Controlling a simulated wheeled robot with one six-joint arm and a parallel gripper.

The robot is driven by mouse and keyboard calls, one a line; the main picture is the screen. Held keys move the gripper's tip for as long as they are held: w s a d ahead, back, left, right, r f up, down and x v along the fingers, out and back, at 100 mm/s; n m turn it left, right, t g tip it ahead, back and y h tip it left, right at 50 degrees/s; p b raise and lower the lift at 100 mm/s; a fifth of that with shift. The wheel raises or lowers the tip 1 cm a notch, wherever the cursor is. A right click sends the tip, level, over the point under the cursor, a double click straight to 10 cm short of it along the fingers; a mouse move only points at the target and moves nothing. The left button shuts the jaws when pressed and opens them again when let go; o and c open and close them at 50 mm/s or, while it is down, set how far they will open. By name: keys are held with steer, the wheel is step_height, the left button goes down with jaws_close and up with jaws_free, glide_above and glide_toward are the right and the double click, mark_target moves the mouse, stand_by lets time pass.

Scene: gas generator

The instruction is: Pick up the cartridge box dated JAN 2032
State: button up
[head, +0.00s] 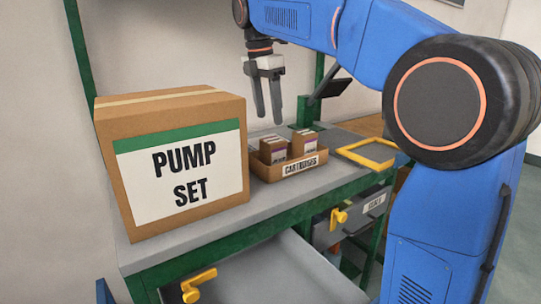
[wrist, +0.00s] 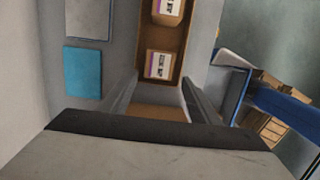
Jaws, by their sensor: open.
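Two small brown cartridge boxes stand in an open cardboard tray (head: 290,171) labelled CARTRIDGES on the bench. The left box (head: 273,150) and the right box (head: 303,143) have white labels with a purple band. Their dates are too small to read, so I cannot tell which is JAN 2032. The wrist view also shows the tray (wrist: 145,40) with one box (wrist: 168,9) at the top edge and one (wrist: 160,66) nearer the fingers. My gripper (head: 269,119) is open and empty, pointing down above the tray.
A large PUMP SET carton (head: 178,165) stands left of the tray. A yellow frame (head: 369,154) lies right of it on the grey bench (head: 185,243). An open drawer (head: 270,279) juts out below. A blue flat item (wrist: 83,72) shows in the wrist view.

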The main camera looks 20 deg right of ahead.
mark_target(275, 155)
steer(key=f, duration=0.4)
steer(key=d+f, duration=0.1)
steer(key=f, duration=0.4)
steer(key=d+f, duration=0.1)
steer(key=f, duration=0.4)
steer(key=shift+w+d+f, duration=0.1)
steer(key=shift+w+f, duration=0.15)
steer(key=shift+w, duration=0.15)
steer(key=c, duration=0.9)
